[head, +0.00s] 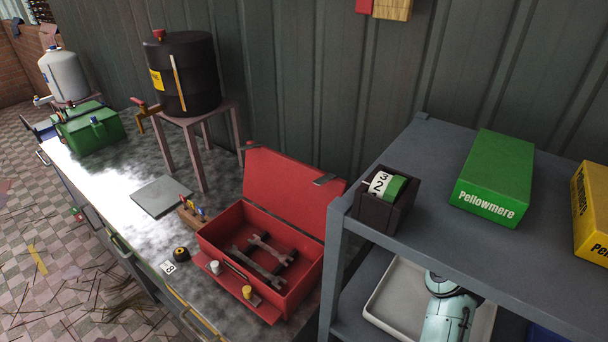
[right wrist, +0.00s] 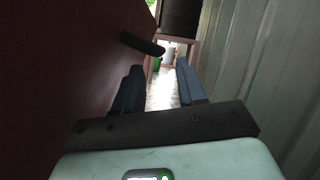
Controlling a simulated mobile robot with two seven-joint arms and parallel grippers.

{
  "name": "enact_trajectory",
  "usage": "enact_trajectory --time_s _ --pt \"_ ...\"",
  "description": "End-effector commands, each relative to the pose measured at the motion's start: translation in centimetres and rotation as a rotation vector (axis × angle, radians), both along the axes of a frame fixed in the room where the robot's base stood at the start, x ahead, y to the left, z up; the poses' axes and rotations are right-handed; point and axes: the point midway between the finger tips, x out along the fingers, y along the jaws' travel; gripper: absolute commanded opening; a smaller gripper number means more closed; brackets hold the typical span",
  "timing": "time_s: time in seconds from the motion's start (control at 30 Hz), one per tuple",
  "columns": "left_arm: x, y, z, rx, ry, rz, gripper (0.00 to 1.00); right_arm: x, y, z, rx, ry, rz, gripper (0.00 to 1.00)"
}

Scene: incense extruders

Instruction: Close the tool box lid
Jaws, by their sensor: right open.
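The red tool box (head: 219,238) stands on the workbench, with wrenches inside. Its lid (head: 290,178) is raised and leans back toward the corrugated wall, with two dark latches on its upper edge. In the right wrist view the lid (right wrist: 70,60) fills the left side as a dark red surface, with one latch (right wrist: 142,44) sticking out. My right gripper (right wrist: 160,75) is open and empty, in the gap between the lid's back and the wall. It is hidden in the head view. I cannot tell whether it touches the lid. My left gripper is not in view.
A grey shelf (head: 436,155) stands close right of the tool box, bearing a dark counter block (head: 382,213) and green (head: 496,178) and yellow boxes. My right arm passes through its lower level, over a white tray (head: 388,306). A black barrel (head: 196,75) on a stand is left.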

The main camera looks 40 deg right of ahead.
Motion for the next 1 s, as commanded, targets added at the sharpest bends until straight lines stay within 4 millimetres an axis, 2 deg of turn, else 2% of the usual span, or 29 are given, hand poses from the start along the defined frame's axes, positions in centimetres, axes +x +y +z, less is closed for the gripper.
enact_trajectory --time_s 0.03,0.1,0.3,0.67,0.73,0.8,1.0 --pt "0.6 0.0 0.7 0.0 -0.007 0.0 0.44 1.0 0.5 0.9 0.0 -0.006 0.004 0.4" --pt "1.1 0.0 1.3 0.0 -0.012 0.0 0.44 2.0 0.9 1.3 0.0 -0.005 0.003 0.4" --pt "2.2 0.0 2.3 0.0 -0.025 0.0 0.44 4.1 1.8 2.2 -0.002 -0.004 0.002 0.4" --pt "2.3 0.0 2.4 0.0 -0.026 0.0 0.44 4.6 2.0 2.0 -0.002 0.001 0.002 0.4" --pt "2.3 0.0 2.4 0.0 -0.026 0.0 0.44 4.6 2.0 2.0 -0.002 0.001 0.002 0.24" --pt "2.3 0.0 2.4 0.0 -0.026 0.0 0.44 4.5 2.0 2.0 -0.002 0.0 0.002 0.01" --pt "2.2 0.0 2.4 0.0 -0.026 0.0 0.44 4.5 2.1 2.0 -0.004 0.0 0.003 0.0"
